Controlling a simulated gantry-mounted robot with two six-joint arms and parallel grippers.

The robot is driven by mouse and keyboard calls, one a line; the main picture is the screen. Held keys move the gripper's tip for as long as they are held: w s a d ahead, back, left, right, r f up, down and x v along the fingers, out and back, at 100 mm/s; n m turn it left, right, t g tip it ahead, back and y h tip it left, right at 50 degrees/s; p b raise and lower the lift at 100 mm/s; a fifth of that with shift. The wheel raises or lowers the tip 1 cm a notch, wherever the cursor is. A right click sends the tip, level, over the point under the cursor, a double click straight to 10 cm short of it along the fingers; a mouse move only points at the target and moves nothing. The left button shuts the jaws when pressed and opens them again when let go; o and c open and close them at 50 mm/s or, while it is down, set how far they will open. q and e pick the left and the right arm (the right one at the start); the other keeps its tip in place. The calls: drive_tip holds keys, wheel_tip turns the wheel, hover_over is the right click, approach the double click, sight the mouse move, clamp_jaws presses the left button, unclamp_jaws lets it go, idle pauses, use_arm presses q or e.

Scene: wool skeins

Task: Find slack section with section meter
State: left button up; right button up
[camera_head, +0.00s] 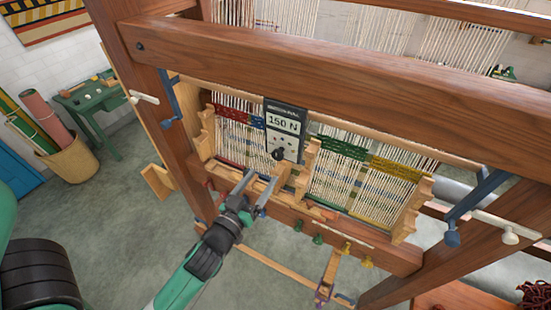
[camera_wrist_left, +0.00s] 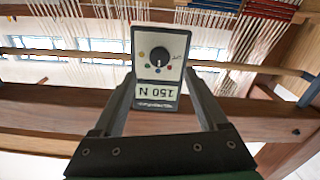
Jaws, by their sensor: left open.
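The section meter (camera_head: 284,135) is a dark upright box with a light face, a black knob and a display reading 150 N. It stands at the front of the loom, between the left and right groups of warp threads. My left gripper (camera_head: 262,184) is open and empty, just below and in front of the meter. In the left wrist view the meter (camera_wrist_left: 160,60) appears upside down between the open fingers, with coloured dots around its knob. The warp sections carry red (camera_head: 230,111), blue (camera_head: 256,123), green (camera_head: 341,148) and yellow (camera_head: 397,168) bands. My right gripper is out of view.
A thick wooden loom beam (camera_head: 320,75) crosses above the warp. Red, green and yellow knobs (camera_head: 318,239) line the lower front rail. A green side table (camera_head: 95,97) and a basket of rolls (camera_head: 72,160) stand at left.

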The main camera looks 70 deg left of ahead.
sight(276, 157)
use_arm(q)
drive_tip(key=p+x, duration=0.1)
drive_tip(key=x, duration=0.8)
drive_tip(key=shift+d, duration=0.1)
drive_tip(key=shift+c, duration=0.2)
clamp_jaws()
